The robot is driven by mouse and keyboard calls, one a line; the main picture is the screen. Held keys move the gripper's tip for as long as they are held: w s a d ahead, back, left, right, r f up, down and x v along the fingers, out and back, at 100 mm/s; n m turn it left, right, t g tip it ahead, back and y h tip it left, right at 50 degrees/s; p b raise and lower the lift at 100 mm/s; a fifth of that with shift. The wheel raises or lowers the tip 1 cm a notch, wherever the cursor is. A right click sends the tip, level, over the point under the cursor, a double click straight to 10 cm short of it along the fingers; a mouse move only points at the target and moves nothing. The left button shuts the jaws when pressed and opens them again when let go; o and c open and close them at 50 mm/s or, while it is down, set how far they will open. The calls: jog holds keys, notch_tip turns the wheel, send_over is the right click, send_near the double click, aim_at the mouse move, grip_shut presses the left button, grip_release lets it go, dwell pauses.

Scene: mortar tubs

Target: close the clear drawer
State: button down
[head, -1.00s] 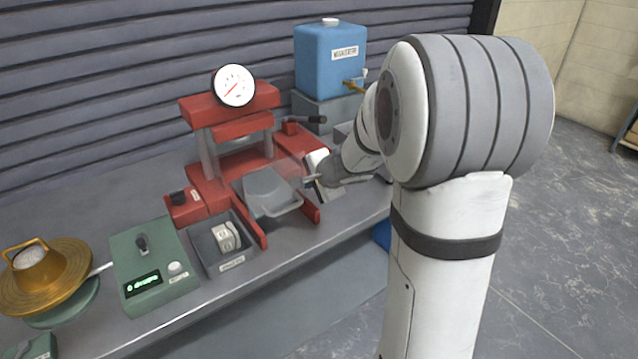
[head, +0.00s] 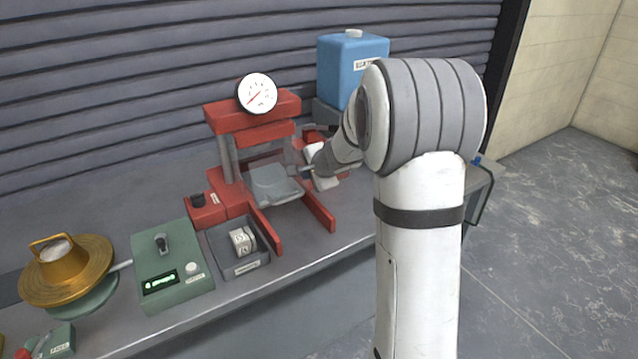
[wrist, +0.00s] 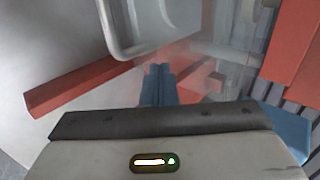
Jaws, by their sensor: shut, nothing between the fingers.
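The clear drawer seems to be the grey, partly see-through tray (head: 272,184) between the two red rails of the press (head: 254,120). It stands partly out, its front handle well behind the rail ends. My gripper (head: 299,171) is at the tray's right side, close to its edge; the arm partly hides it. In the wrist view my shut, empty fingers (wrist: 158,84) point between the red rails, near the grey handle loop (wrist: 118,48). I cannot tell whether they touch it.
A dark bin (head: 238,266) with white blocks stands front left of the press. A green meter box (head: 172,262) and a brass bowl (head: 68,281) are further left. A blue tank (head: 345,70) stands behind.

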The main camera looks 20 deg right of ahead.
jog(key=w, duration=0.2)
jog(key=w+a+p, duration=0.1)
jog(key=w, duration=0.3)
jog(key=shift+w+a+p, duration=0.25)
jog(key=shift+p, duration=0.05)
jog(key=shift+w, duration=0.2)
jog(key=shift+w+r, duration=0.15)
jog(key=shift+r, duration=0.15)
